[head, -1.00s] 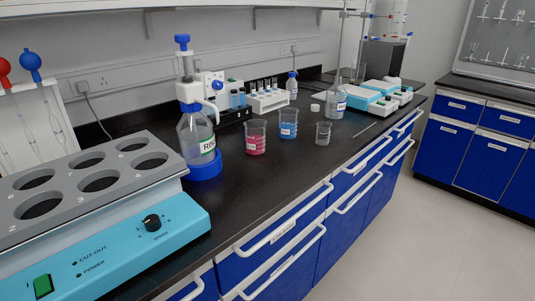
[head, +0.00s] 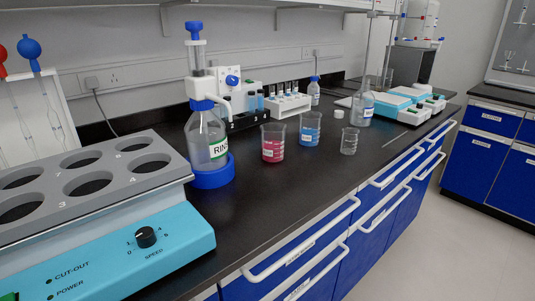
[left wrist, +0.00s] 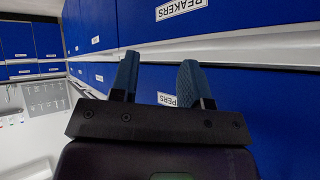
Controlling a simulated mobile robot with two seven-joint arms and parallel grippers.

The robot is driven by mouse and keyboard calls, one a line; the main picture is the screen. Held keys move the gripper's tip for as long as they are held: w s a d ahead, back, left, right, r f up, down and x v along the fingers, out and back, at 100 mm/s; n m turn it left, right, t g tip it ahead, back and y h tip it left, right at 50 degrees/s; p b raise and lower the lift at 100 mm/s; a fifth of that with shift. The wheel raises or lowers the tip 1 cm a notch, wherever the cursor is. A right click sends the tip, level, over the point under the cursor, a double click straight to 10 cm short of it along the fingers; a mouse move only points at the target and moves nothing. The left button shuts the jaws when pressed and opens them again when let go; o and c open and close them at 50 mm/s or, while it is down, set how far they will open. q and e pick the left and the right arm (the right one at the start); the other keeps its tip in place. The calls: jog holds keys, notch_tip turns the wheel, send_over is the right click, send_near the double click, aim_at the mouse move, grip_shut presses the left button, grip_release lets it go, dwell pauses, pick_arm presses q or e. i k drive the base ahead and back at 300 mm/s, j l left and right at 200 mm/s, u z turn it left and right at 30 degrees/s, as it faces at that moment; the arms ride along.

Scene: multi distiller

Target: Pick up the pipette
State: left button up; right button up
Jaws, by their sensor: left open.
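Two bulb-topped glass pipettes stand against a white rack (head: 88,105) at the left edge of the head view. The blue-bulb pipette (head: 30,48) shows its bulb and slim glass stem. The red-bulb pipette (head: 3,54) is cut off by the picture's edge. The lower stems are hidden behind the grey multi-hole block. My left gripper (left wrist: 160,75) shows only in the left wrist view, open and empty, with blue drawers beyond its fingers. It is not near any pipette in that view. My right gripper is in neither view.
The blue apparatus (head: 165,235) with a grey holed top fills the front left. A rinse bottle (head: 207,140) stands beside it. Beakers with pink (head: 273,143) and blue (head: 310,128) liquid and an empty beaker (head: 349,141) stand further back. The front bench strip is clear.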

aim_at(28, 136)
jog(key=u, duration=1.25)
